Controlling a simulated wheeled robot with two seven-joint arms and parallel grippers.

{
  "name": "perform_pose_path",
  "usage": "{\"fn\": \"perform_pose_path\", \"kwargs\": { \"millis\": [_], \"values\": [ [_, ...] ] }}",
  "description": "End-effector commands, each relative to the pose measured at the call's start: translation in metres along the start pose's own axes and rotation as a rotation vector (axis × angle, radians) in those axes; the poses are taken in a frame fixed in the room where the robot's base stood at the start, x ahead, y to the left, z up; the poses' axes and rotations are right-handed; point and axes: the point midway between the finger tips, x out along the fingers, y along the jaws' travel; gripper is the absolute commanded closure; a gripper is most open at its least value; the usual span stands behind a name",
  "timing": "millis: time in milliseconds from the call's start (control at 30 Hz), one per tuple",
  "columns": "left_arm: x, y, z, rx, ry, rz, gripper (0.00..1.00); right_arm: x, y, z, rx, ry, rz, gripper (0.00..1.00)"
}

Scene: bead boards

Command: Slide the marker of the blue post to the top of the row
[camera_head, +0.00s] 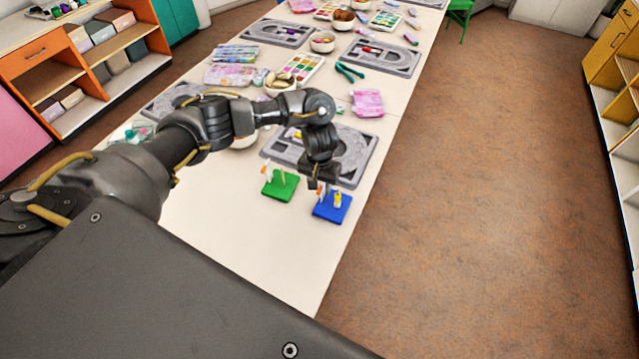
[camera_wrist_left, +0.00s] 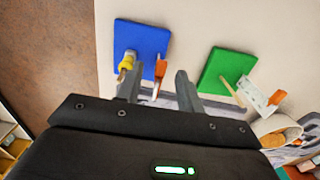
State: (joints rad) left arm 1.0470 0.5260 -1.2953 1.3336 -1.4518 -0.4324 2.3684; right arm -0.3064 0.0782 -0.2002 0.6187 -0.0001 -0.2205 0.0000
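The blue board (camera_head: 330,211) lies near the table's right edge. It also shows in the left wrist view (camera_wrist_left: 143,36), with a post carrying a yellow bead (camera_wrist_left: 127,61) and, beside it, an orange marker (camera_wrist_left: 161,68) on a thin upright with a whitish end. My left gripper (camera_wrist_left: 157,76) is over the blue board, pointing down, its fingers apart on either side of the orange marker; I see no contact. In the head view the left gripper (camera_head: 321,187) partly covers the upright. My right gripper is not in view.
A green board (camera_head: 280,186) lies just left, with a bare wooden post (camera_wrist_left: 228,91) and a white upright with an orange marker (camera_wrist_left: 277,97) near its end. A grey tray (camera_head: 361,150) is behind. The near table (camera_head: 250,235) is clear.

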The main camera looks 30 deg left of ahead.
Motion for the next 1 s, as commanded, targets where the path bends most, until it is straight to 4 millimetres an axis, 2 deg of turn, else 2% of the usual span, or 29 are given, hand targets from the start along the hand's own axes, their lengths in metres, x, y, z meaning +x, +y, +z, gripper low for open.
{"fn": "perform_pose_path", "kwargs": {
  "millis": [33,200,300,600,1000],
  "values": [
    [0.0,0.0,0.0,0.0,0.0,0.0,0.68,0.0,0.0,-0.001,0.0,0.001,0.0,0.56],
    [0.0,0.0,0.0,0.0,0.0,0.0,0.9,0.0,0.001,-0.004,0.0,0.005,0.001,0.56],
    [0.0,0.0,0.0,0.0,0.0,0.0,1.0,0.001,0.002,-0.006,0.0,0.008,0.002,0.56],
    [0.001,0.0,0.0,0.0,0.0,0.0,1.0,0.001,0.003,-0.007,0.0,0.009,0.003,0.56],
    [0.013,0.0,0.0,0.001,0.0,0.0,1.0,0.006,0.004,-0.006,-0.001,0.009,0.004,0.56]
  ]
}}
